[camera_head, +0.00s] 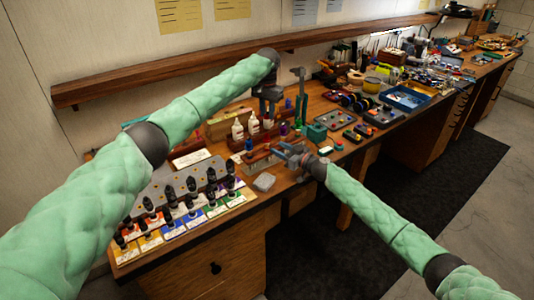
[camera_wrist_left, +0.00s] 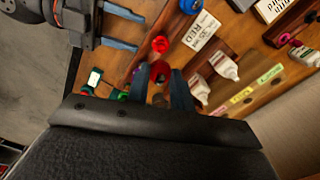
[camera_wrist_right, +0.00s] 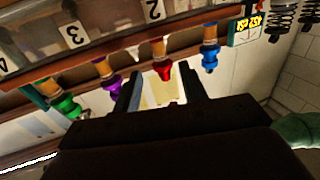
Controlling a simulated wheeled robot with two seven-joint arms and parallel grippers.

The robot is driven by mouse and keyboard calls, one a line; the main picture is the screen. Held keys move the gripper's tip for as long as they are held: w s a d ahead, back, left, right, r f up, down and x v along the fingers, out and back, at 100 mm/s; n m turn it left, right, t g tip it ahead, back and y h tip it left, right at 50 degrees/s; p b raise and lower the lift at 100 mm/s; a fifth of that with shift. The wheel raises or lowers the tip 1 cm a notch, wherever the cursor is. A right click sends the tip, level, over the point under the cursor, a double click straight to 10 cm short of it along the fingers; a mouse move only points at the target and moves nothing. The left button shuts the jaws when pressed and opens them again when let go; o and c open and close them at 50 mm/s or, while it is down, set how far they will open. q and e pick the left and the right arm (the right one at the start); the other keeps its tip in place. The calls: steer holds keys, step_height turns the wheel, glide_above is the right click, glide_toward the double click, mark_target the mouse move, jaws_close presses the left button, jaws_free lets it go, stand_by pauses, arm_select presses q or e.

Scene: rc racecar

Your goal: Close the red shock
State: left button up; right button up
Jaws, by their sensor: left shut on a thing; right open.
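My left gripper (camera_wrist_left: 162,85) is shut on a small red part (camera_wrist_left: 161,70), probably a shock cap. Just past it in the left wrist view is another red round piece (camera_wrist_left: 160,44), which looks like the red shock seen from above. The right wrist view shows the red shock (camera_wrist_right: 163,68) upright in a wooden rack between purple and blue ones. My right gripper (camera_wrist_right: 163,85) is open, its fingers on either side of the red shock in that view; contact cannot be told. In the head view my left gripper (camera_head: 268,97) is above the bench, higher than my right gripper (camera_head: 284,152).
A card reading RED (camera_wrist_left: 202,30) and white bottles (camera_wrist_left: 224,66) lie close to the left gripper. Blue (camera_wrist_right: 210,60), purple (camera_wrist_right: 112,82) and green (camera_wrist_right: 66,103) shocks share the rack. Black-topped shocks on coloured cards (camera_head: 180,210) fill the bench's near left end.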

mark_target(267, 143)
steer(key=shift+x, duration=3.6)
